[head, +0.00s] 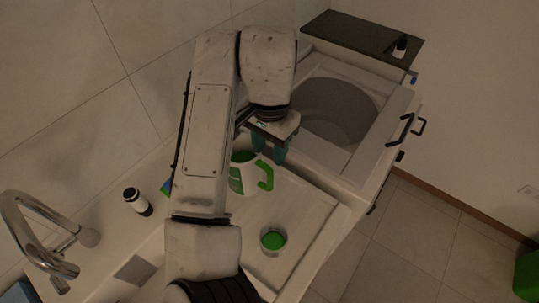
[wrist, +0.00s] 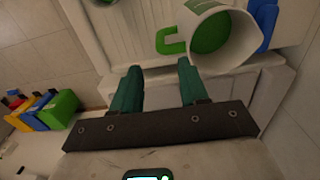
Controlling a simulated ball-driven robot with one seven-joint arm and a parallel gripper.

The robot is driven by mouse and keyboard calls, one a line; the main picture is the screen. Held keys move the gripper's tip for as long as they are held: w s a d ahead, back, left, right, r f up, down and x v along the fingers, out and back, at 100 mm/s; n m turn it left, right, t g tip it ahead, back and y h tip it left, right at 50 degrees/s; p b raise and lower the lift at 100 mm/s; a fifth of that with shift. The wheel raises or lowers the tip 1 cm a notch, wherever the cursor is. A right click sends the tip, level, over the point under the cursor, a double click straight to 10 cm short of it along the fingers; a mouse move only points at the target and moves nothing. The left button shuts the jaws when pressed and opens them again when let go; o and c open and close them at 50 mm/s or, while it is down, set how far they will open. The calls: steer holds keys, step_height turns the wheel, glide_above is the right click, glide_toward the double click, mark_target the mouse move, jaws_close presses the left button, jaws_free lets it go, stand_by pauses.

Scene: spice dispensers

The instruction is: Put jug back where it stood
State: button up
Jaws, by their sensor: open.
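The jug (head: 242,175) is white with a green inside, a green handle and a green mark on its side. In the head view it stands on the white counter, just below my gripper (head: 267,151). In the wrist view the jug (wrist: 222,38) is at the top right, its handle pointing left, beyond the fingertips. My gripper (wrist: 160,72) is open there, with nothing between its two green fingers. The gap between fingers and jug is hard to judge. My arm hides part of the counter to the left of the jug.
A small cup with green contents (head: 272,240) stands in front of the jug. A round basin (head: 340,108) lies behind right. Coloured bins (wrist: 45,108) are on the floor.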

steer(key=shift+r, duration=0.45)
steer(key=d+f+t+h, duration=0.1)
steer(key=d+f, duration=0.2)
steer(key=d, duration=0.5)
steer(key=d+f+t+h, duration=0.1)
steer(key=d+f, duration=0.1)
steer(key=d, duration=0.6)
steer(key=s+d+f+n+h, duration=0.1)
steer(key=s+d+f, duration=0.2)
steer(key=d, duration=0.3)
steer(key=s+d+f+n+h, duration=0.1)
steer(key=s+d+f, duration=0.25)
steer(key=d, duration=0.35)
steer(key=s+d+f+n+y, duration=0.1)
steer(key=s+d+f+n, duration=0.2)
steer(key=s+f, duration=0.5)
steer(key=s+a+f+n+y, duration=0.1)
steer(key=s+a, duration=0.1)
steer(key=s, duration=0.5)
steer(key=s+a+f+g+y, duration=0.1)
steer(key=s+a, duration=0.2)
steer(key=s, duration=0.5)
steer(key=shift+a+f+n+y, duration=0.15)
steer(key=shift+a+n+y, duration=0.2)
steer(key=shift+n+y, duration=0.05)
steer(key=shift+d, duration=0.1)
